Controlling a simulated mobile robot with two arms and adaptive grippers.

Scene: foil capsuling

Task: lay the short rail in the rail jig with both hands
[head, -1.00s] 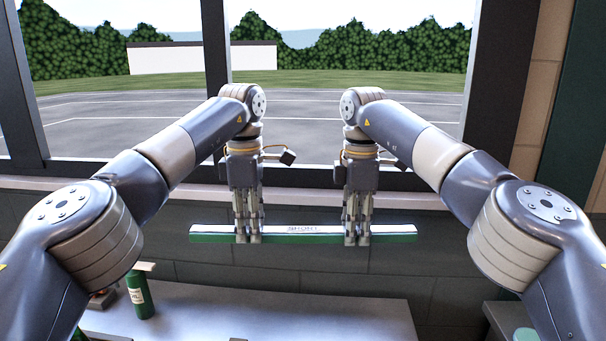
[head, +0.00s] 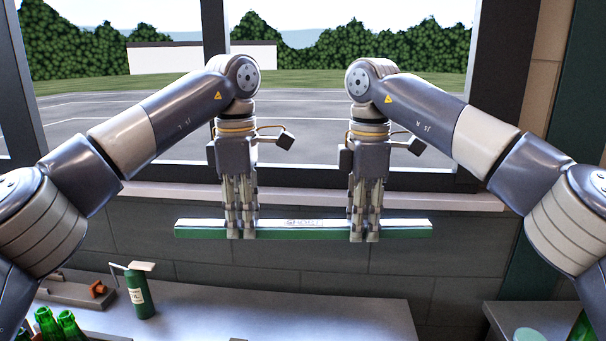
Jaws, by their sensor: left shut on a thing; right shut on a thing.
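The short rail (head: 304,231) is a long green bar with a pale top face and small lettering in its middle, too blurred to read fully. It hangs level in the air in the head view, above and beyond the grey worktop. My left gripper (head: 241,232) is shut on the rail left of its middle. My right gripper (head: 365,234) is shut on it right of its middle. Both grippers point straight down, and both ends of the rail stick out past them. I cannot make out the rail jig in this view.
The grey worktop (head: 270,315) has a wide bare stretch below the rail. A green bottle-like thing with a label (head: 140,296) stands on its left part, beside a device with an orange part (head: 98,289). Green bottles (head: 58,325) stand at lower left. Another surface (head: 540,317) lies at right.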

